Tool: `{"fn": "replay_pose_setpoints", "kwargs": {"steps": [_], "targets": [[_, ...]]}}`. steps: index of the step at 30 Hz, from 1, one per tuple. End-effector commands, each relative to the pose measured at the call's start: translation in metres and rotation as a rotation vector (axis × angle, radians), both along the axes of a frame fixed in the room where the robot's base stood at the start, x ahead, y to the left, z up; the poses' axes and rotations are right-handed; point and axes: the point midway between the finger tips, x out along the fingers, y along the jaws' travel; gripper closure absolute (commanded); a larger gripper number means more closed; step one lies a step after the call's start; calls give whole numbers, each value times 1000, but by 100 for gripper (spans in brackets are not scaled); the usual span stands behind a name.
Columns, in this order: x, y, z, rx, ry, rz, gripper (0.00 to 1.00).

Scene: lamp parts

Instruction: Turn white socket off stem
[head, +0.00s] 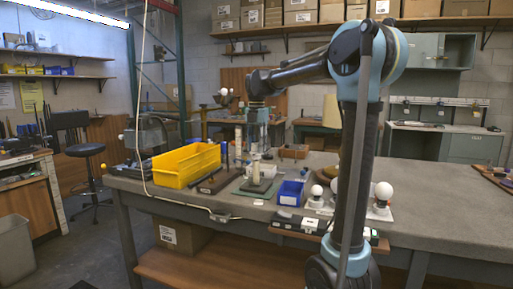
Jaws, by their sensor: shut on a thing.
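My gripper (256,154) points straight down over the workbench and is shut at the top of a small upright lamp part. The white socket is between the fingers and mostly hidden by them. Below the fingers a pale cream stem (256,173) stands upright on a dark base (256,187). The base rests on a green mat (243,192). The view is too small to tell whether the socket and stem are apart or still joined.
A yellow bin (187,165) stands left of the stem, with a dark rack of upright tools (213,184) between them. A blue bin (290,193) and several white bulbs (383,191) on holders are to the right. The bench's right side (450,205) is mostly clear.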

Motion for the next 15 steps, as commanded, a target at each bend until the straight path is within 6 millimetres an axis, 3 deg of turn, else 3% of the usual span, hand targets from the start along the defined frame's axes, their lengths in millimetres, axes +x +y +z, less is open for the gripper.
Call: {"fn": "replay_pose_setpoints", "kwargs": {"steps": [8, 9, 12, 15], "targets": [[1, 0, 0, -1, -2, 214, 95], [1, 0, 0, -1, -2, 205, 75], [1, 0, 0, -1, -2, 203, 95], [1, 0, 0, -1, -2, 203, 95]]}}
